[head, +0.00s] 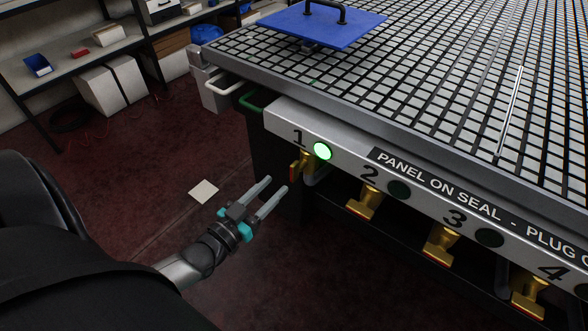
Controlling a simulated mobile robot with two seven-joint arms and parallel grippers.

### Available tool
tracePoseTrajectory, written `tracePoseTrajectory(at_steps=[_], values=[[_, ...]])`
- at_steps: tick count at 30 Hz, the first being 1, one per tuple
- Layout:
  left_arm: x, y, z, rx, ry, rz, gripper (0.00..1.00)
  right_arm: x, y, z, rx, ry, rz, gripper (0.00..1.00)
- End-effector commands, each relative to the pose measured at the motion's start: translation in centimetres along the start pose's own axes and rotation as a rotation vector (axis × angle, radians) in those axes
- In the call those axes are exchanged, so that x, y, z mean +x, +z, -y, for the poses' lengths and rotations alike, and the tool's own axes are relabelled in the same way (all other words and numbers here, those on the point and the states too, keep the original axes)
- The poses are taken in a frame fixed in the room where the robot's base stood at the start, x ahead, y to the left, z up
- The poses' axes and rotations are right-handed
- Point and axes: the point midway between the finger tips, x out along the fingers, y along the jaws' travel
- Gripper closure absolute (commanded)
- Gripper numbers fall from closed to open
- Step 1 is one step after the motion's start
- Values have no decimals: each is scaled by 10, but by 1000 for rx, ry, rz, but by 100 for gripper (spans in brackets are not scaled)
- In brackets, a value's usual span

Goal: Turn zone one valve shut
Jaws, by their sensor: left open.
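The zone one valve (295,167) is a brass-coloured handle under the table's front rail, just below the number 1 and left of a lit green lamp (323,151). It looks turned differently from the other valve handles. My left gripper (272,187) is open and empty, its two fingers pointing up and right toward the zone one valve. It is a short way to the lower left of the handle and appears apart from it. My right gripper is not in view.
The zone two (362,201), zone three (440,243) and zone four (528,294) valves hang along the rail. Their visible lamps are dark. Shelves (85,62) stand back left. Floor around my gripper is mostly clear.

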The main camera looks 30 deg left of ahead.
Motion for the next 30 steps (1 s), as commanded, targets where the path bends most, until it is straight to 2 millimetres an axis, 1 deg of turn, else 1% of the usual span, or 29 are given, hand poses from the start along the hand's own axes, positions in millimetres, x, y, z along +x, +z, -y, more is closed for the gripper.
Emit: tracePoseTrajectory(at_steps=[1,9,15,21,30], values=[[8,1,0,0,0,-3,55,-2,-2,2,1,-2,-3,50],[50,2,0,0,0,-1,55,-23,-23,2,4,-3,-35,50],[74,2,0,-1,-1,0,55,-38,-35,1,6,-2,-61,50],[86,2,0,0,0,3,55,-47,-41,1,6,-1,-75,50],[88,1,0,0,0,3,55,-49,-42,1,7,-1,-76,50]])
